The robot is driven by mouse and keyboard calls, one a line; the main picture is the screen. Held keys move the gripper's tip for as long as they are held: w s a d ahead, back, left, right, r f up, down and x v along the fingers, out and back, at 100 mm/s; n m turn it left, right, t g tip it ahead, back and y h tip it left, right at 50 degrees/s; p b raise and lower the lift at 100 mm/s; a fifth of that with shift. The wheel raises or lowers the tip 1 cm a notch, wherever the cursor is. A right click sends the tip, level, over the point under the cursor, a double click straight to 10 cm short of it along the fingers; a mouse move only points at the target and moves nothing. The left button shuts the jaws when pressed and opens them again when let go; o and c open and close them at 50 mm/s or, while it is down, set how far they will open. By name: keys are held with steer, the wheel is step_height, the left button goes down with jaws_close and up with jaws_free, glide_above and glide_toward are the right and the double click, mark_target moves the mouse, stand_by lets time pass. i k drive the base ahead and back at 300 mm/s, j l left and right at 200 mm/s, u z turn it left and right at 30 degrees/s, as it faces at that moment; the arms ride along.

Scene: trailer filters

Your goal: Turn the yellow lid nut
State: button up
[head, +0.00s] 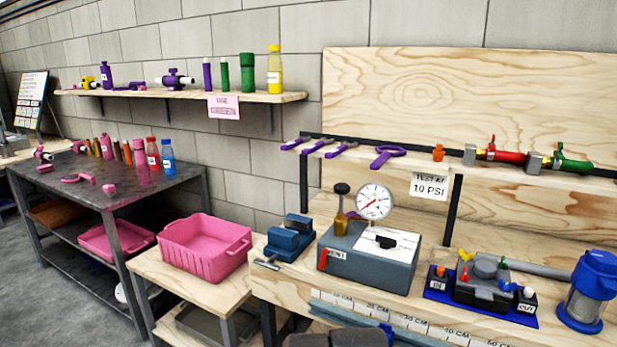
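The yellow lid nut (466,254) is a small winged nut at the back left of a black lidded housing (483,291) on the workbench at right. A red nut (464,274) sits at the front left of the lid, a green one (502,263) at the back right and a blue one (507,286) at the front right. A round grey cap (485,268) is in the lid's middle. The housing stands on a blue base plate between two small labelled blocks. My gripper's fingers do not show; only dark rounded shapes, perhaps part of my arm, show at the bottom edge.
A blue clear-bodied canister (588,290) stands right of the housing. A grey test box (367,257) with a pressure gauge (373,202) stands left of it. A shelf with purple tools (388,154) and valves overhangs behind. A pink bin (205,247) is farther left.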

mark_target(465, 256)
steer(key=l+z, duration=0.1)
steer(key=z, duration=1.35)
